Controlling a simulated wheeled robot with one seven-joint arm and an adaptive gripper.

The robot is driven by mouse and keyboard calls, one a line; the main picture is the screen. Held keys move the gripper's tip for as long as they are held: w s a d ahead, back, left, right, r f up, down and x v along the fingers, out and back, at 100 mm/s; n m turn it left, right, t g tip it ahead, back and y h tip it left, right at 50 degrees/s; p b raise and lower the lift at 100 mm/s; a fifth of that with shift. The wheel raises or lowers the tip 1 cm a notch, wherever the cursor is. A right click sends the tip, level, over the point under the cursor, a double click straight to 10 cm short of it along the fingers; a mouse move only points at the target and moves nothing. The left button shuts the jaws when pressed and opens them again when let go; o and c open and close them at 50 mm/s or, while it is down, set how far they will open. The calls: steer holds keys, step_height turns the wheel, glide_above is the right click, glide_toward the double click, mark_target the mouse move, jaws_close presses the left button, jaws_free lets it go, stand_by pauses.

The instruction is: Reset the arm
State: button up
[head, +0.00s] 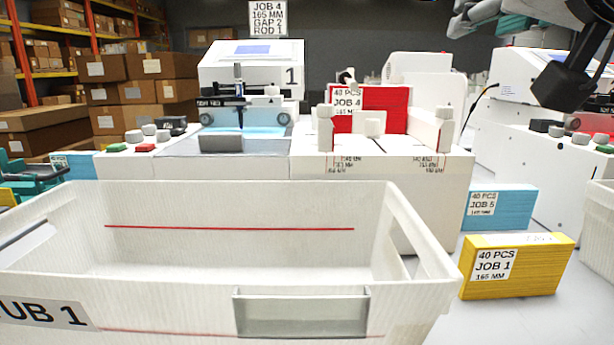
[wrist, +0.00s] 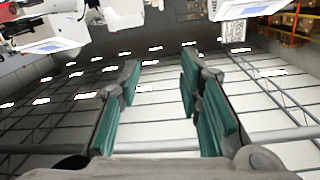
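My gripper (wrist: 160,88) shows in the wrist view, with teal pads on dark fingers. The fingers stand wide apart with nothing between them. Behind them are the ceiling and its lights; the machines appear upside down along the top edge. In the head view, dark and grey-blue parts of my arm (head: 572,75) hang in the upper right corner, above the machine on the right and clear of the table. Where the fingertips are in the head view is not clear.
A white tub (head: 245,205) marked TUB 1 fills the front. Behind it stand plotter 1 (head: 240,65) and a feeder (head: 385,160) holding a red stack (head: 385,98). Yellow (head: 520,275) and blue packs (head: 512,205) lie to the right. Another machine (head: 530,90) stands at right.

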steer(key=s+d+f+g, duration=0.15)
steer(key=f+g, duration=0.25)
steer(key=f, duration=0.6)
steer(key=s+f+g, duration=0.3)
steer(key=f+g, duration=0.1)
steer(key=f, duration=0.7)
steer(key=s+a+f+n+g+y, duration=0.1)
steer(key=s+f+n+g, duration=0.1)
steer(key=s+f+g, duration=1.05)
steer(key=s+r+t+p, duration=0.2)
steer(key=r+t+p, duration=0.1)
steer(key=r+p, duration=1.3)
steer(key=s+r+t+p, duration=0.2)
steer(key=r+t+p, duration=0.2)
steer(key=r+p, duration=1.2)
steer(key=shift+d+n, duration=0.2)
steer(key=shift+n, duration=0.2)
steer(key=shift+r+t, duration=0.1)
steer(key=shift+t, duration=0.15)
